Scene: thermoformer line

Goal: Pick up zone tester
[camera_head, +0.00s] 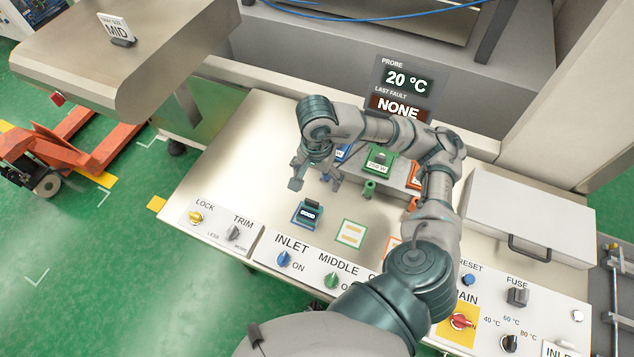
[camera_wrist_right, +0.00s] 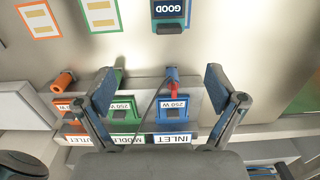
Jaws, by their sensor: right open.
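A small dark block with a lit GOOD display (camera_head: 307,213), which looks like the zone tester, sits on the blue-edged pad at the left of the panel top. It also shows at the top edge of the right wrist view (camera_wrist_right: 170,10), partly cut off. My right gripper (camera_head: 316,183) is open and empty, behind the block and apart from it. In the right wrist view, a blue post with a red part (camera_wrist_right: 172,82) shows between the spread fingers (camera_wrist_right: 160,88); I cannot tell its distance from them. My left gripper is out of view.
A green-and-tan pad (camera_head: 350,234) lies right of the block. A raised rack holds a green 250 W unit (camera_head: 380,160) beside blue and orange ones, partly hidden by my arm. Knobs and switches line the front panel (camera_head: 310,268). A lidded box (camera_head: 530,207) stands right.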

